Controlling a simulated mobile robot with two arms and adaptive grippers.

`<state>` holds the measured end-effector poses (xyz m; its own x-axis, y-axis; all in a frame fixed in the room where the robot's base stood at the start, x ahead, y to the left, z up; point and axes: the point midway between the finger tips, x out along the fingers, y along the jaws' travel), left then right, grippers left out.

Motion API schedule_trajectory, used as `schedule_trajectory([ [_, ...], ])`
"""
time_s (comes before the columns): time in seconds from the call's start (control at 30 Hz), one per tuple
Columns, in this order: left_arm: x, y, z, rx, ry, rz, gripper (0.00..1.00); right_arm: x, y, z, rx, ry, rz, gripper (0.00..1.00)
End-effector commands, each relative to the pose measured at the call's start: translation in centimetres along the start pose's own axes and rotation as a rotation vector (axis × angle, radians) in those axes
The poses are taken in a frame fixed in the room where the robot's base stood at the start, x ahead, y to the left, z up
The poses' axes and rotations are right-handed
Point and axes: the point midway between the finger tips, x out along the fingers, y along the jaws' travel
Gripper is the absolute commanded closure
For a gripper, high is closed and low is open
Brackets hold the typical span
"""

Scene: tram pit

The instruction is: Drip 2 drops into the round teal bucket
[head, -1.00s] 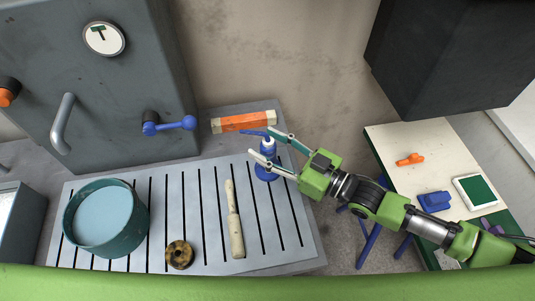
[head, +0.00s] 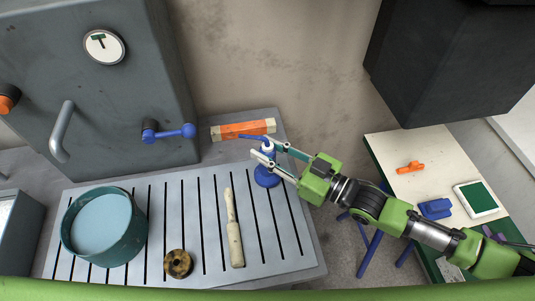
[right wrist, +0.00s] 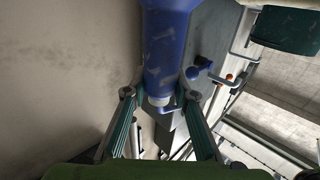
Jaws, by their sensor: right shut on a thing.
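The round teal bucket (head: 130,243) stands at the left of the slatted table in the head view, with a light blue surface inside. A blue dropper bottle (head: 266,178) with a white collar and thin blue spout is at the table's right side. My right gripper (head: 265,149) is shut on the bottle near its white collar. In the right wrist view the bottle (right wrist: 167,50) lies between the two fingers (right wrist: 160,95). The bottle looks upright, at or very near the table top. My left gripper is not in view.
On the slatted table (head: 200,205) lie a pale wooden-looking tool (head: 234,230) and a mottled ring (head: 178,263). An orange and cream block (head: 243,129) lies behind. A grey cabinet with a blue lever (head: 170,132) stands at the back left. A side table (head: 390,150) is at right.

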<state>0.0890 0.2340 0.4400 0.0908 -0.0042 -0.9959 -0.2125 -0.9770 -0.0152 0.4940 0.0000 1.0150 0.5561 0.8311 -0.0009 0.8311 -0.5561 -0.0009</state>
Motion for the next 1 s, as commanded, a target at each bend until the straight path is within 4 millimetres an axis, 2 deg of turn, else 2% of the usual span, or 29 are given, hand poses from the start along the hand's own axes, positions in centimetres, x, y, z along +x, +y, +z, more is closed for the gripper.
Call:
schedule_trajectory([
  [0.13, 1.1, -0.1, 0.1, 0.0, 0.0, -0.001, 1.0, -0.1, -0.3, -2.3, -0.001, 0.007, -0.003, 1.0],
  [0.4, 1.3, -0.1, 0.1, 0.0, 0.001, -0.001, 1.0, -1.3, -5.1, -8.0, 0.004, 0.009, -0.004, 1.0],
  [0.7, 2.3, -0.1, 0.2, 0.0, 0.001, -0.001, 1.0, -2.9, -11.4, -10.9, 0.004, 0.007, -0.002, 1.0],
  [0.73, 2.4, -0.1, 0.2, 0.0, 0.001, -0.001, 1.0, -3.0, -11.8, -11.1, 0.004, 0.007, -0.001, 1.0],
  [0.8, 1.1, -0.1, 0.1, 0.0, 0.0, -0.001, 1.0, -3.2, -12.5, -11.8, 0.003, 0.002, -0.001, 1.0],
  [1.0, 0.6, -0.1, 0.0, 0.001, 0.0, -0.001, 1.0, -3.5, -13.5, -12.1, 0.0, 0.003, 0.0, 1.0],
])
